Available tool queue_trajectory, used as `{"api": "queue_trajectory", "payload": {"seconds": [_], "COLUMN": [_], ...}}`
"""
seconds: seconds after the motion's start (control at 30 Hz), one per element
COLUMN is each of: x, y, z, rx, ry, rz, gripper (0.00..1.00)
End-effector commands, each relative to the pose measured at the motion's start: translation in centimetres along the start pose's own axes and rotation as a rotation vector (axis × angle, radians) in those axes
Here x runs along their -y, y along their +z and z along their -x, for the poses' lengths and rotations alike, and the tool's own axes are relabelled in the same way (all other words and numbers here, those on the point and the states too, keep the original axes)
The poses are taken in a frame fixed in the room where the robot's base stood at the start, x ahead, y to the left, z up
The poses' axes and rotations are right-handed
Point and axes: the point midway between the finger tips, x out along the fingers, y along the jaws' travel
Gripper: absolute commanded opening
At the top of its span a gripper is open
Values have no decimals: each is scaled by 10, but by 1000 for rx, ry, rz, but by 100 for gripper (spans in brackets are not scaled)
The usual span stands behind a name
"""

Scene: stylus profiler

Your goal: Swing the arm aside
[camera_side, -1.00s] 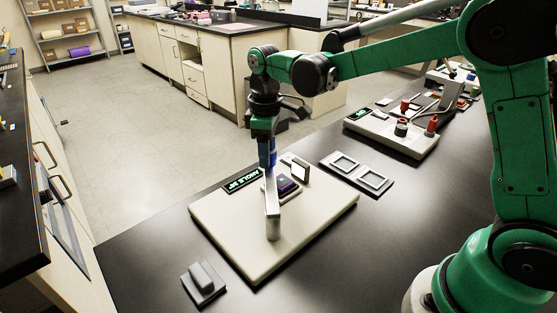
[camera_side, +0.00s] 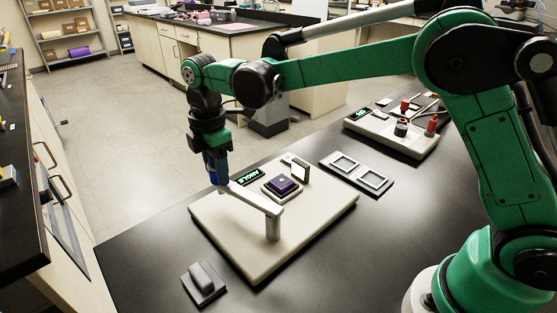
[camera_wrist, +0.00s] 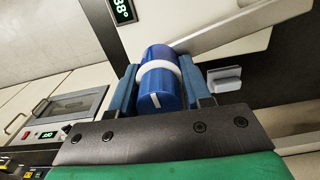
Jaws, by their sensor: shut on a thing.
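The profiler's grey swing arm (camera_side: 252,200) is a flat bar on a short post (camera_side: 272,229) near the front of the pale base plate (camera_side: 238,238). A blue handle with a white band (camera_wrist: 160,80) is at its free end. My gripper (camera_side: 217,172) is shut on this handle, with one jaw on either side in the wrist view. The bar points up and left, over the plate's left edge. The purple square sample (camera_side: 282,185) sits in its grey holder and is uncovered. A small angle display (camera_side: 250,178) stands behind; its reading is only partly legible.
A small grey block on a dark pad (camera_side: 203,281) lies front left. Another device with red knobs (camera_side: 398,133) stands farther back. The black bench (camera_side: 335,260) is clear at front right.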

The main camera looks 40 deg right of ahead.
Motion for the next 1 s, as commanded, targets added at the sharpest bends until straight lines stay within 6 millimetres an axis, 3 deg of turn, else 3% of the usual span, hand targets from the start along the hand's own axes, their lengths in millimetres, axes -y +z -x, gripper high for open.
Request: {"api": "queue_trajectory", "payload": {"seconds": [0.3,0.83,0.87,0.97,1.0], "x": [4,6,6,6,6], "y": [-14,-17,-18,-17,-17], "z": [1,1,1,0,0], "rx": [0,-3,-3,-3,-2], "ry": [2,1,1,1,1], "rz": [121,147,147,146,145], "gripper": [0,0,46,74,75]}}
